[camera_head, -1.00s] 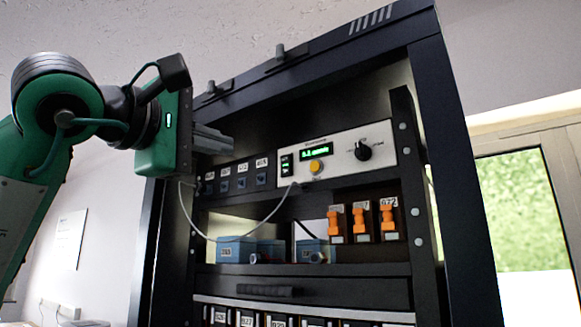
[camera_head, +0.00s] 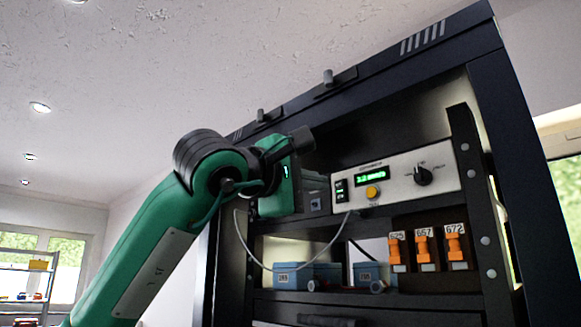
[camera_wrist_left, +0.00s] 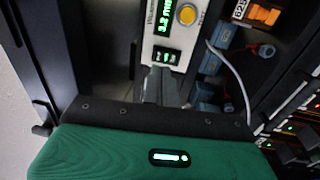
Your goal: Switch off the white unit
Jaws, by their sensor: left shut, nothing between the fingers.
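The white unit (camera_head: 398,192) sits in the upper part of a dark rack. Its front has a lit green display (camera_head: 371,177), a yellow button (camera_head: 373,192), a black knob (camera_head: 423,176) and a small black switch (camera_head: 341,190) at its left end. In the left wrist view the white unit (camera_wrist_left: 178,38) is at top centre, with the black switch (camera_wrist_left: 166,57) at its near end. My left gripper (camera_wrist_left: 160,80) is shut and empty, its grey fingers pointing at the switch end. I cannot tell whether they touch it. My right gripper is out of view.
A pale cable (camera_head: 246,240) hangs in a loop below my left gripper. Blue boxes (camera_head: 292,276) and orange-handled switches (camera_head: 424,246) sit on the shelf below the unit. The rack's right post (camera_head: 468,160) stands beside the unit.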

